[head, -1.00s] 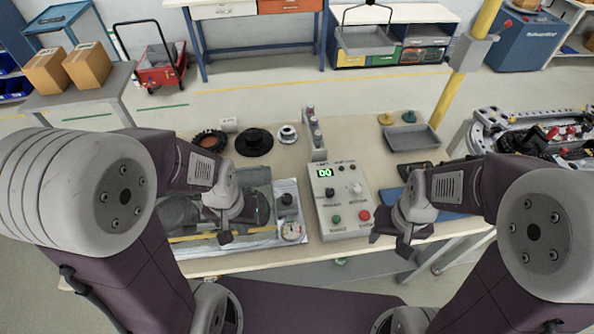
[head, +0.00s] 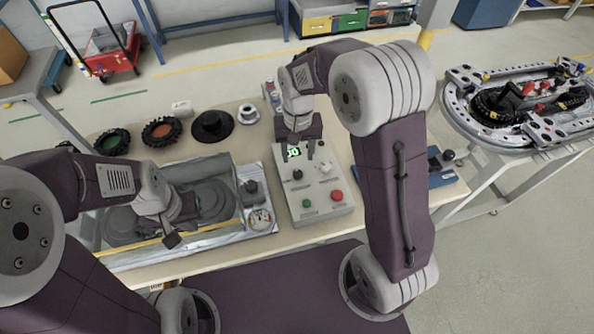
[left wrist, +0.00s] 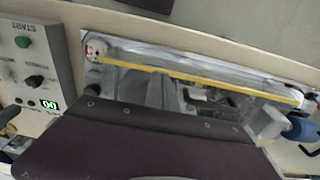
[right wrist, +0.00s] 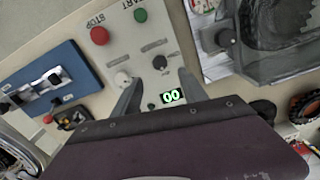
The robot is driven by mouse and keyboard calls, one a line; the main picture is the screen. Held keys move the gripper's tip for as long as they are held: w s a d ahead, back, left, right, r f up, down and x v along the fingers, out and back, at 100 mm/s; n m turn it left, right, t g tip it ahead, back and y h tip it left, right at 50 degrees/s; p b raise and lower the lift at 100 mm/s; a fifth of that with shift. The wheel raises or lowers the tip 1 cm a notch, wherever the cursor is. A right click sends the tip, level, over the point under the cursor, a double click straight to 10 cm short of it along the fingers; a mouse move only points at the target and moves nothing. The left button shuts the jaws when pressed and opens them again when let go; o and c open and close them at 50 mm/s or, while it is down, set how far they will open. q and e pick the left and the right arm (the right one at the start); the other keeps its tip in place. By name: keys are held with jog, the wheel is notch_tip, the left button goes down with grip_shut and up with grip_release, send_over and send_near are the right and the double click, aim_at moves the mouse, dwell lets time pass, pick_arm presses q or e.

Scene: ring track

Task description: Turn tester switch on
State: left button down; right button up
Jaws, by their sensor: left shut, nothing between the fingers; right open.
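The tester (head: 325,207) is a light grey box on the bench with a lit green "00" display (right wrist: 171,96), a green START button (right wrist: 140,15), a red STOP button (right wrist: 99,36), a black knob (right wrist: 160,62) and a white knob (right wrist: 122,79). I cannot tell which small control is the switch; the far end of the panel is partly hidden by my right gripper. My right gripper (head: 301,147) is open and empty above the panel's far end, pointing down. My left gripper (head: 172,240) is shut and empty, by the clear-walled tray's front edge.
The clear-walled tray (head: 120,257) with a yellow front strip stands left of the tester, with a gauge (head: 260,219) beside it. A blue fixture (head: 440,178) is to the right. The ring track (head: 455,110) stands farther right.

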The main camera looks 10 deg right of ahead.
aim_at(298, 173)
notch_tip(298, 173, down, 9)
jog(key=shift+s+r, duration=0.15)
grip_shut()
